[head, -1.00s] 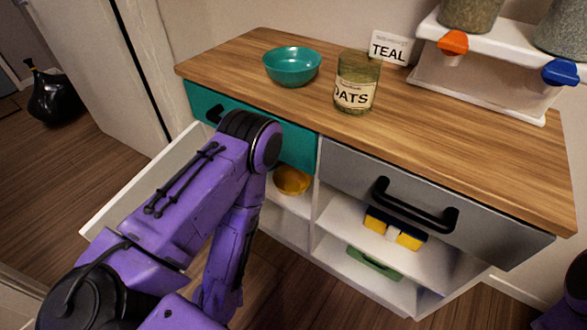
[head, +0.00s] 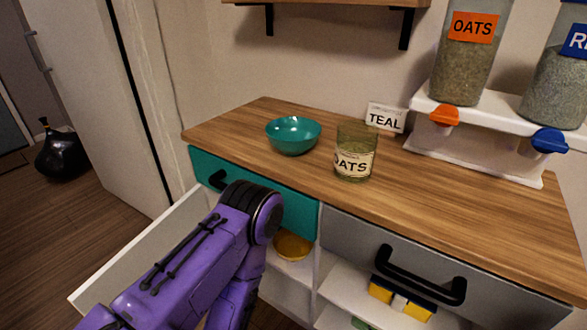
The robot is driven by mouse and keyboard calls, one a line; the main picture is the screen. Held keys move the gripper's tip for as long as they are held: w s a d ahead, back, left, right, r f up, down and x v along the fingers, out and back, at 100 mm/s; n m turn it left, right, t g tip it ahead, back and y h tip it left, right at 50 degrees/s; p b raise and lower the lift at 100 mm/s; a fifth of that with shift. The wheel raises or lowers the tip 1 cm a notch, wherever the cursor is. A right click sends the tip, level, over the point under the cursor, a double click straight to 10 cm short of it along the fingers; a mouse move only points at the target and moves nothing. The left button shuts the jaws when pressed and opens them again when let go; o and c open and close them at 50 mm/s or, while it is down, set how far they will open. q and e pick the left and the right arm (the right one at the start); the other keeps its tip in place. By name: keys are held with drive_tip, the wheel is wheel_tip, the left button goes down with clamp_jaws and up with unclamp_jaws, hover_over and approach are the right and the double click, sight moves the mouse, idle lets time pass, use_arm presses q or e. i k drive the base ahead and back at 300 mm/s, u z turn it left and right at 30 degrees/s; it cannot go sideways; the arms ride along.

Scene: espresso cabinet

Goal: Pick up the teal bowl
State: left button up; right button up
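The teal bowl (head: 293,136) stands upright on the wooden countertop (head: 440,202), near its back left part. It looks empty. My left arm comes in from the lower left, in front of the cabinet and below the bowl. Its gripper is hidden or out of the picture. My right gripper is out of the picture too. Nothing touches the bowl.
A glass jar labelled OATS (head: 355,153) stands just right of the bowl. A TEAL card (head: 386,118) stands behind. Grain dispensers (head: 468,60) sit on a white stand (head: 470,150) at right. A white door (head: 150,250) hangs open at left. A shelf (head: 330,4) is above.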

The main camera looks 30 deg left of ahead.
sight(292, 137)
drive_tip(key=z, duration=2.3)
drive_tip(key=k, duration=1.05)
drive_tip(key=u, duration=1.7)
drive_tip(key=i, duration=0.5)
